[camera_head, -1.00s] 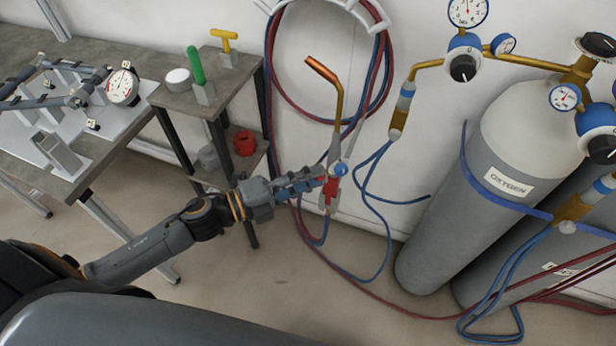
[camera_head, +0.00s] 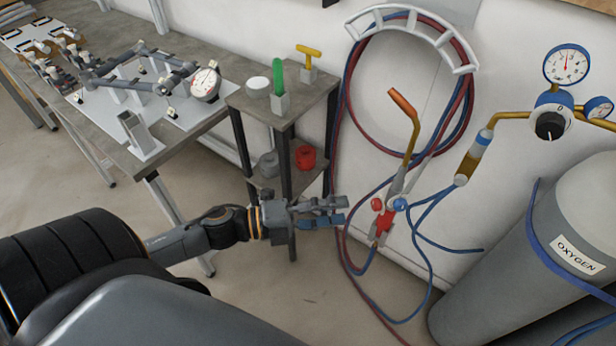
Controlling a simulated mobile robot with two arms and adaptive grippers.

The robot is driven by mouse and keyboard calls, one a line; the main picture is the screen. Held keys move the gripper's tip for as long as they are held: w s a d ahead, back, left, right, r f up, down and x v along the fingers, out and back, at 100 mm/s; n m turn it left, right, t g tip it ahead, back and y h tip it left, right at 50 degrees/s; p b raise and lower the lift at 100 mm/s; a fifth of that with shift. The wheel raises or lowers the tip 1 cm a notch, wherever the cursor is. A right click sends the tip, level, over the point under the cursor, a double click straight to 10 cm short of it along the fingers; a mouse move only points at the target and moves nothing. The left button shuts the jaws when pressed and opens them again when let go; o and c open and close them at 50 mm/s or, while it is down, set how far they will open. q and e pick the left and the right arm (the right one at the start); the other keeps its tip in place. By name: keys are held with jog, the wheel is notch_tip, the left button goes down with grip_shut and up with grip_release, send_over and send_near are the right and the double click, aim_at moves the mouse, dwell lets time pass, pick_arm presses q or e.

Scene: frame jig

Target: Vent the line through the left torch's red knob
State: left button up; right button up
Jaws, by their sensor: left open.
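The torch (camera_head: 397,178) hangs by the wall in the middle right of the head view, with a copper tip pointing up and left. Its red knob (camera_head: 376,204) is on the left side of its body and its blue knob (camera_head: 400,204) on the right. Red and blue hoses run from its lower end. My left gripper (camera_head: 343,211) is open and empty, to the left of the red knob, with a small gap between the fingertips and the knob. My right gripper is not in view. Only this one torch shows.
A small side table (camera_head: 310,95) with a green-handled tool (camera_head: 278,80) stands behind my left arm. A red round item (camera_head: 306,157) sits on its lower shelf. The grey oxygen cylinder (camera_head: 520,255) stands at right. A hose rack (camera_head: 415,22) hangs above the torch.

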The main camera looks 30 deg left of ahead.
pick_arm(q)
jog(key=shift+v, duration=2.75)
